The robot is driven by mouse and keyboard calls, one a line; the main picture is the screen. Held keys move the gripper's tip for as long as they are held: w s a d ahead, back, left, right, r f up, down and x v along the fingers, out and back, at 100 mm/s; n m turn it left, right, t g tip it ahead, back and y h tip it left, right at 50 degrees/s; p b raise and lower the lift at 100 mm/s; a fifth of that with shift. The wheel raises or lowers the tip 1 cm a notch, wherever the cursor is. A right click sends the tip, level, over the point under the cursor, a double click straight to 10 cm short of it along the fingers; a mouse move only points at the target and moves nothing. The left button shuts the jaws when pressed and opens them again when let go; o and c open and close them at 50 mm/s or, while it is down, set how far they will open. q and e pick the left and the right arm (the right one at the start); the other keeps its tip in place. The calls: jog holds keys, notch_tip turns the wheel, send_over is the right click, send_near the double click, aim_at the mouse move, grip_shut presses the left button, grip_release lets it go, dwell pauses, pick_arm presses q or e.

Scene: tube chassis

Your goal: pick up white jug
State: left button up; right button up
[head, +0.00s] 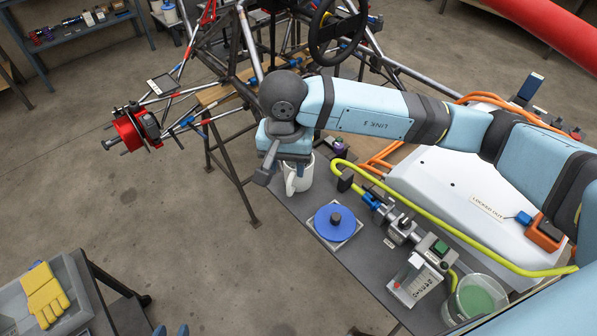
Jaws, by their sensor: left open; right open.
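The white jug (301,181) stands upright on the dark workbench in the head view, near its far left edge. Its handle is toward the left front, and its upper part is partly hidden by my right gripper. My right gripper (279,170) comes in from the right and points down over the jug. It is open, with one dark finger to the left of the jug and the other close to the rim. I cannot tell whether the fingers touch the jug. My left gripper is not clearly visible.
A blue disc (334,222), metal valve fittings (399,229), a grey labelled device (416,277) and a bowl with green contents (477,298) share the bench. A yellow hose (446,228) runs past a white panel (453,190). The tube chassis (249,42) stands behind.

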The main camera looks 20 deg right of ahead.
aim_at(289, 183)
jog(key=f, duration=0.2)
jog(key=f+p, duration=0.1)
jog(key=f, duration=0.5)
jog(key=shift+w+d+f+p, duration=0.2)
jog(key=shift+w+d+p, duration=0.1)
jog(key=shift+p, duration=0.1)
jog(key=shift+f, duration=0.4)
jog(key=shift+c, duration=0.2)
grip_shut()
